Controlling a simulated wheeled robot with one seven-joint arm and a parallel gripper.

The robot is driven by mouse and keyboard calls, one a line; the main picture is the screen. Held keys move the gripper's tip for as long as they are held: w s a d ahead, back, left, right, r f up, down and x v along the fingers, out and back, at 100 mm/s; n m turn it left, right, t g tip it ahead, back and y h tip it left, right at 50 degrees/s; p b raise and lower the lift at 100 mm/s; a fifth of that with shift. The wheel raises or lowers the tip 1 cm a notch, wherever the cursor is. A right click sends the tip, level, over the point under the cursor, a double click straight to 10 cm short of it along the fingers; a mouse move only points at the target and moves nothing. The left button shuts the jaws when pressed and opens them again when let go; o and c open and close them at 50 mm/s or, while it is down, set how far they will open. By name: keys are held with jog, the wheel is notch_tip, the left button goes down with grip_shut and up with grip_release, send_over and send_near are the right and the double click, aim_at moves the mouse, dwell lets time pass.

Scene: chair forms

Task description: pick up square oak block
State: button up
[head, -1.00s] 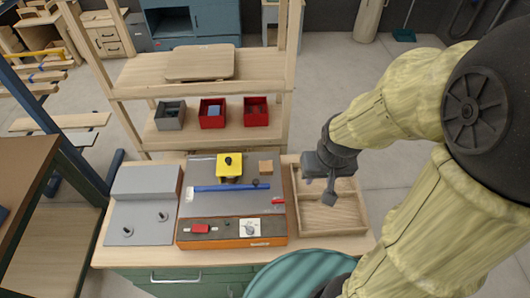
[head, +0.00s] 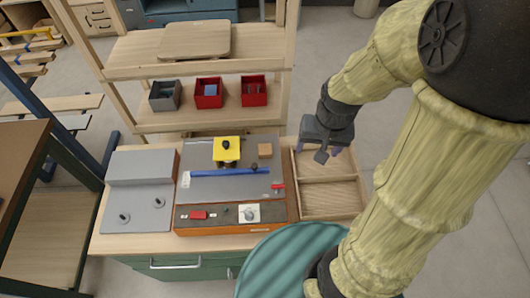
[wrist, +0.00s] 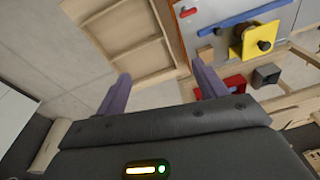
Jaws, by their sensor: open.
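The square oak block (head: 265,151) is a small tan block on the grey top of the orange-sided machine (head: 283,210), right of the yellow fixture (head: 227,149). In the wrist view a small tan block (wrist: 205,55) shows by the machine's edge, beyond the right finger. My gripper (head: 320,149) is open and empty, above the back of the wooden tray and to the right of the block. Its two purple-grey fingers (wrist: 160,86) stand apart in the wrist view.
The two-compartment wooden tray (head: 334,180) looks empty. A blue bar (head: 230,172) lies across the machine in front of the block. A wooden rack behind holds a grey bin (head: 165,96) and two red bins (head: 208,93).

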jog(key=w+d+f+m+g+y+b, duration=0.25)
jog(key=w+f+m+y+b, duration=0.6)
jog(key=f, duration=0.65)
jog(key=w+d+f+m+y+b, duration=0.1)
jog(key=w+d+m+y+b, duration=0.2)
jog(key=w+m, duration=0.4)
jog(key=shift+w+d+f+m+t+y+b, duration=0.4)
jog(key=shift+y+b, duration=0.25)
jog(key=shift+y, duration=0.2)
jog(key=shift+a, duration=0.1)
jog(key=p, duration=0.2)
send_near(269, 149)
jog(key=x, duration=0.4)
jog(key=shift+s+r, duration=0.1)
jog(key=shift+s, duration=0.1)
